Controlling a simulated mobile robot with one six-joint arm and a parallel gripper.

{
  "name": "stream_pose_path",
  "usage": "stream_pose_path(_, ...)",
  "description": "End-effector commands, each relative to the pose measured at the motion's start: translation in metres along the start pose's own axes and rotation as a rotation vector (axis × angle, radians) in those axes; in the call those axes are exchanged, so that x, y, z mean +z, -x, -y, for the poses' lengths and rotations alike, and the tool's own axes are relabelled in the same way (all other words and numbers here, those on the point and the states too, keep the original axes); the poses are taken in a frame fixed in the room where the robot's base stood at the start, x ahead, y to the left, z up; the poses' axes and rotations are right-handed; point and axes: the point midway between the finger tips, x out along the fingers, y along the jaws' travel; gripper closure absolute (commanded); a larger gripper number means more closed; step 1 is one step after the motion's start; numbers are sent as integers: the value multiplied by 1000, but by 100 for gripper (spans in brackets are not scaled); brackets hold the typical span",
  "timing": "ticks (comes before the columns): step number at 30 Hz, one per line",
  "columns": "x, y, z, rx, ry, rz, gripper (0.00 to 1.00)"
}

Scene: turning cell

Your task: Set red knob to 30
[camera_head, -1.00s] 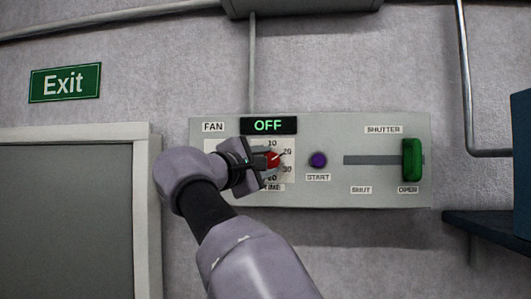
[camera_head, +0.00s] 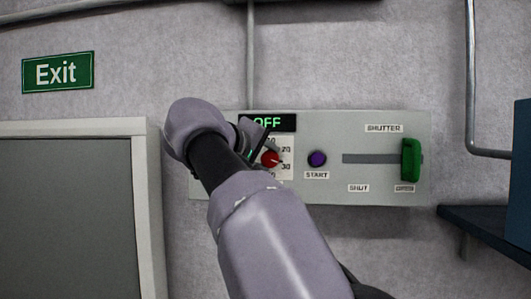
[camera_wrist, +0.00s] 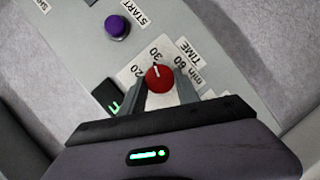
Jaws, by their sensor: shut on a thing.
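The red knob (camera_head: 269,159) sits on a white dial plate (camera_head: 287,171) on the grey wall panel. In the wrist view the red knob (camera_wrist: 159,80) lies between my two fingers, and its white pointer mark points close to the "30" (camera_wrist: 156,53). "20" and "60" show on either side. My gripper (camera_wrist: 163,91) is shut on the knob; in the head view my gripper (camera_head: 262,148) reaches it from the left, and my arm hides the dial's left and lower parts. The display (camera_head: 275,122) is partly covered, with "FF" readable.
A purple START button (camera_head: 317,159) is just right of the dial. Further right a green shutter handle (camera_head: 411,160) stands at the right end of its slot. A dark shelf (camera_head: 480,222) with a blue box (camera_head: 522,170) is at far right.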

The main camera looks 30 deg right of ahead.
Motion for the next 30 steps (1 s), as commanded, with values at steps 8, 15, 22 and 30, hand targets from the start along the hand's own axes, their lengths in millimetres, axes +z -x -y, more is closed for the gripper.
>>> stream_pose_path(8, 0, 0, -3, -49, -119, -8, 100)
stream_pose_path(15, 0, 0, -2, -68, -163, -12, 100)
stream_pose_path(22, 0, 0, -2, -72, -172, -13, 100)
stream_pose_path(30, 0, 0, -2, -72, -171, -13, 53)
